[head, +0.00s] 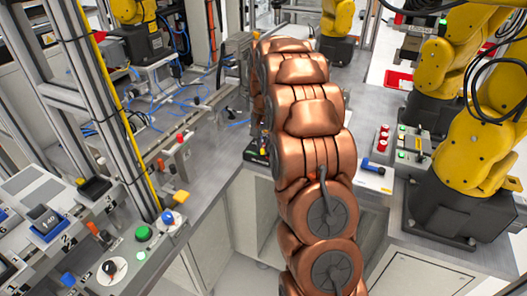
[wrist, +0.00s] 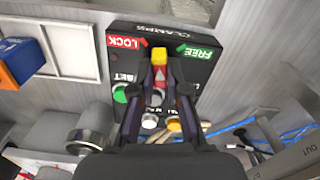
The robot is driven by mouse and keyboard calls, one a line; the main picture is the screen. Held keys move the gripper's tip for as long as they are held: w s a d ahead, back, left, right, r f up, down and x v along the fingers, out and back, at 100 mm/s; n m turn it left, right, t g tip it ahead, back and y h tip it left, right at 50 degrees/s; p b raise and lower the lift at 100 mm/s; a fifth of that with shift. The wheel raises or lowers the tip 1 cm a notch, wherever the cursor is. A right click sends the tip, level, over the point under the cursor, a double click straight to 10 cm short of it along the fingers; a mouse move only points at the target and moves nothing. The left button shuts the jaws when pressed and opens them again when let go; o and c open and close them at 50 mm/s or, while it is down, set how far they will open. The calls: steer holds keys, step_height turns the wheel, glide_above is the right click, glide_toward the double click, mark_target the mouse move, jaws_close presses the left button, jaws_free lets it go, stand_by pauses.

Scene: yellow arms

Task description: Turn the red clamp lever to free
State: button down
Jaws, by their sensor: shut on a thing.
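The black clamp panel (wrist: 188,36) fills the middle of the wrist view. It has a red LOCK label on the left and a green FREE label on the right. The red clamp lever (wrist: 161,77) has a yellow tip (wrist: 160,58) and points up the picture, between the two labels. My gripper (wrist: 160,72) is shut on the lever, one dark finger on each side. The fingers and palm hide part of the lower panel. In the head view my copper arm hides the gripper and the lever.
A green button (wrist: 120,93) and small white and yellow knobs sit low on the panel. A blue and orange block (wrist: 20,62) and a metal cylinder (wrist: 92,128) stand to the left. Blue cables (wrist: 295,135) lie at the right. Yellow arms (head: 480,150) stand right in the head view.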

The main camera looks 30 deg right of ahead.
mark_target(264, 146)
steer(key=m+b, duration=0.3)
steer(key=m, duration=0.2)
steer(key=shift+f+m, duration=0.1)
steer(key=shift+m, duration=0.2)
steer(key=m+b, duration=0.2)
steer(key=m, duration=0.3)
steer(key=shift+m, duration=0.4)
steer(key=c, duration=1.2)
jaws_free()
steer(key=shift+o, duration=0.2)
steer(key=shift+r, duration=0.2)
step_height(264, 146, up, 12)
